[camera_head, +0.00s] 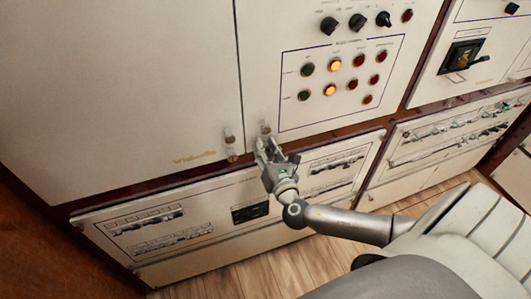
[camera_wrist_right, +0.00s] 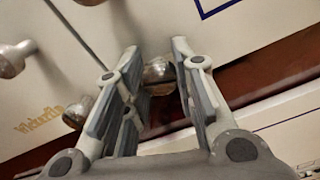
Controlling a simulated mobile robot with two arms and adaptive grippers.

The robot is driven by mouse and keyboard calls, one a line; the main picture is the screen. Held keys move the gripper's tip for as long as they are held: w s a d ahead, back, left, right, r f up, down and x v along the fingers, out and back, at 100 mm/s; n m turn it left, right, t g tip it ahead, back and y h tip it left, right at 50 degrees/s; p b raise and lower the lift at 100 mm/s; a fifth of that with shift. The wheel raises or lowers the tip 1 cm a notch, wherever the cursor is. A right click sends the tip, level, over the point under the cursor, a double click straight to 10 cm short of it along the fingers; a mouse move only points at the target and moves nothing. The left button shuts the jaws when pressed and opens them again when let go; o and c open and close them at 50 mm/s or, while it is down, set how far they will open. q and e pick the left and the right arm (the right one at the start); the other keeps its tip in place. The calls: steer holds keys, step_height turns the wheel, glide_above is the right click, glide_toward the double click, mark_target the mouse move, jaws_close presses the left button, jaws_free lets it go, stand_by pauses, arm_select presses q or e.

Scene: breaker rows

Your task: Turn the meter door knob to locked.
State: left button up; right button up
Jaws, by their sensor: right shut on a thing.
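My right gripper (camera_head: 268,150) reaches up to the lower left corner of the cabinet door with the lamps. Its fingers are closed on a small round metal knob, which shows between the fingertips in the wrist view (camera_wrist_right: 158,74). In the head view the fingers hide this knob. A second metal knob (camera_head: 265,127) sits just above it on the same door. I cannot read a locked mark or tell the held knob's angle. My left gripper is out of view.
Two similar knobs, an upper one (camera_head: 229,133) and a lower one (camera_head: 231,154), sit close by on the left door (camera_head: 130,70). Indicator lamps (camera_head: 335,64) and black rotary switches (camera_head: 357,22) are higher up. Breaker row panels (camera_head: 150,222) run below.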

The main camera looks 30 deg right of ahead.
steer(key=m+b, duration=0.1)
steer(key=m, duration=0.1)
steer(key=m+b, duration=0.2)
steer(key=shift+f+m, duration=0.2)
steer(key=shift+m, duration=0.2)
steer(key=m+b, duration=0.3)
steer(key=shift+m, duration=0.3)
steer(key=m+b, duration=0.1)
steer(key=m, duration=0.2)
steer(key=shift+r+b, duration=0.15)
steer(key=shift+b, duration=0.15)
steer(key=shift+r+m+b, duration=0.1)
steer(key=shift+m+b, duration=0.3)
steer(key=shift+m, duration=1.3)
steer(key=o, duration=1.1)
steer(key=shift+c, duration=0.2)
steer(key=shift+s, duration=0.1)
